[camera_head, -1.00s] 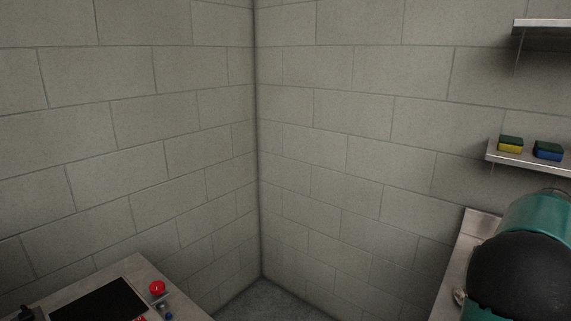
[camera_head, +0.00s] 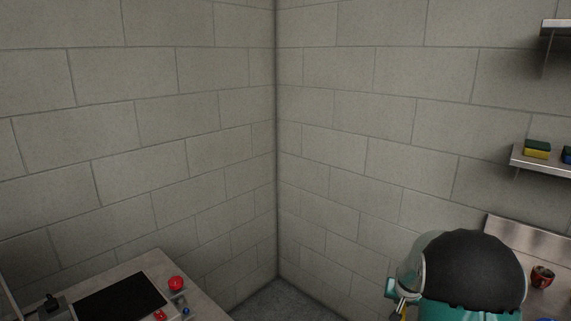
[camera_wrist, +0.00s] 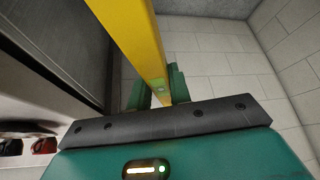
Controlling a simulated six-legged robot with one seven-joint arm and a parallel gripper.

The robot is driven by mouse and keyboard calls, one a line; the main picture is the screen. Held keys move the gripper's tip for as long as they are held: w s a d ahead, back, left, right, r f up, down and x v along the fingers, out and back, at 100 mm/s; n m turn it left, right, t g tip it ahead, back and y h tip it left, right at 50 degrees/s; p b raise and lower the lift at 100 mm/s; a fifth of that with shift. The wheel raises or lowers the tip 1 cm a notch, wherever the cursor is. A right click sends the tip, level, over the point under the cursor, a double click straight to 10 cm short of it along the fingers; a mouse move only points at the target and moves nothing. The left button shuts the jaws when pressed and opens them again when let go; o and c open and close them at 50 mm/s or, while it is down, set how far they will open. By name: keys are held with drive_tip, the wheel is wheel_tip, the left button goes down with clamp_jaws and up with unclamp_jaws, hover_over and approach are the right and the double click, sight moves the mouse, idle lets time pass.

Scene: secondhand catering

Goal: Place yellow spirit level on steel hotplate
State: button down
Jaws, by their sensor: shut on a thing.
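The yellow spirit level (camera_wrist: 136,36) runs up and out of the top of the wrist view. My gripper (camera_wrist: 158,88) is shut on its lower end, with a green finger on each side. In the head view my arm is at the lower right, and a small bit of yellow (camera_head: 403,314) shows by it at the bottom edge. A flat black panel (camera_head: 118,298) lies on a pale worktop (camera_head: 203,303) at the lower left, well apart from my arm. I cannot tell for sure whether this panel is the steel hotplate.
A red-brown mug (camera_head: 542,276) is on the right. A wall shelf (camera_head: 545,163) holds sponges (camera_head: 537,149). Floor shows between the worktops.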

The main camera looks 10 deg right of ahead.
drive_tip(key=s+a+f+n+y, duration=0.1)
drive_tip(key=a+f+n, duration=0.2)
drive_tip(key=a, duration=1)
drive_tip(key=s+a+f+n+y, duration=0.2)
drive_tip(key=a+f, duration=0.5)
drive_tip(key=a, duration=0.6)
drive_tip(key=shift+f+n+t, duration=0.4)
drive_tip(key=shift+n, duration=0.1)
